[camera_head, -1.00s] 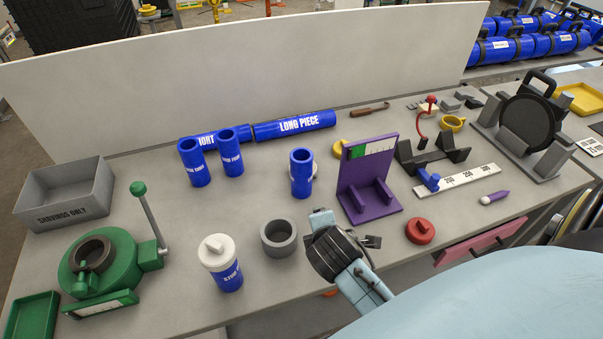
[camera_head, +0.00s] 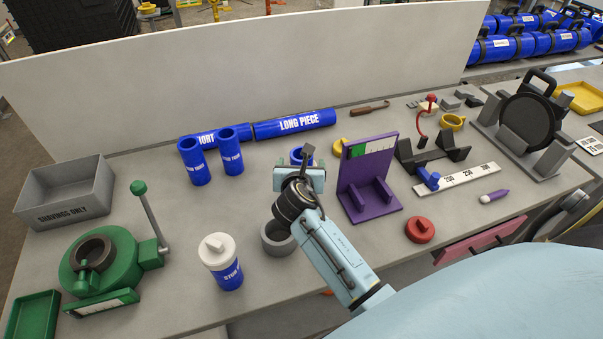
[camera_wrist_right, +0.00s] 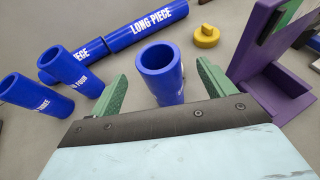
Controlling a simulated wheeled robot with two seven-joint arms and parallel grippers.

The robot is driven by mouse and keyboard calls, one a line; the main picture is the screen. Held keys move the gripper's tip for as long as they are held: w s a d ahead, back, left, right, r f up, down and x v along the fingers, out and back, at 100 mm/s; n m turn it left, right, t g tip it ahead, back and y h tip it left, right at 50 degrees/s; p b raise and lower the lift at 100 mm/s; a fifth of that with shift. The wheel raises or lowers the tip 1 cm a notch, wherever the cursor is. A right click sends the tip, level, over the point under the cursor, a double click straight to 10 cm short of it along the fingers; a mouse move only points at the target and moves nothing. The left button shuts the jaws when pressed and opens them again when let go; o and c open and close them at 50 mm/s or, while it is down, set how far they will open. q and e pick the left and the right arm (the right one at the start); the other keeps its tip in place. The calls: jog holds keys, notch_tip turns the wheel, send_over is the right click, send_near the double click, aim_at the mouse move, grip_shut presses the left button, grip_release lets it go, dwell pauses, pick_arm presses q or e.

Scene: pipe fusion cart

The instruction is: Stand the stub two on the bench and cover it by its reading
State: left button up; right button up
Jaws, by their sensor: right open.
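An upright blue stub (camera_head: 296,153) stands mid-bench, mostly hidden by my right gripper (camera_head: 305,160). In the right wrist view this open-topped stub (camera_wrist_right: 160,68) is between the two green fingers of the open right gripper (camera_wrist_right: 163,88), its label unseen. Two more upright stubs (camera_head: 195,165) (camera_head: 230,152) stand to the left; the second seems to read FOUR. A stub (camera_head: 229,276) with a white cap (camera_head: 216,250) stands in front. A red cap (camera_head: 420,229) and a yellow cap (camera_head: 339,147) lie on the bench. My left gripper is out of view.
The purple gauge stand (camera_head: 368,180) with a green and white strip is just right of my gripper. A grey ring (camera_head: 271,243) is below it. The blue long piece (camera_head: 295,124) lies behind. The green tool (camera_head: 110,262) and grey shavings bin (camera_head: 65,200) are left.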

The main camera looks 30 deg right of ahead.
jog(key=x, duration=0.7)
jog(key=shift+r, duration=0.25)
jog(key=shift+w, duration=0.1)
jog(key=c, duration=1.6)
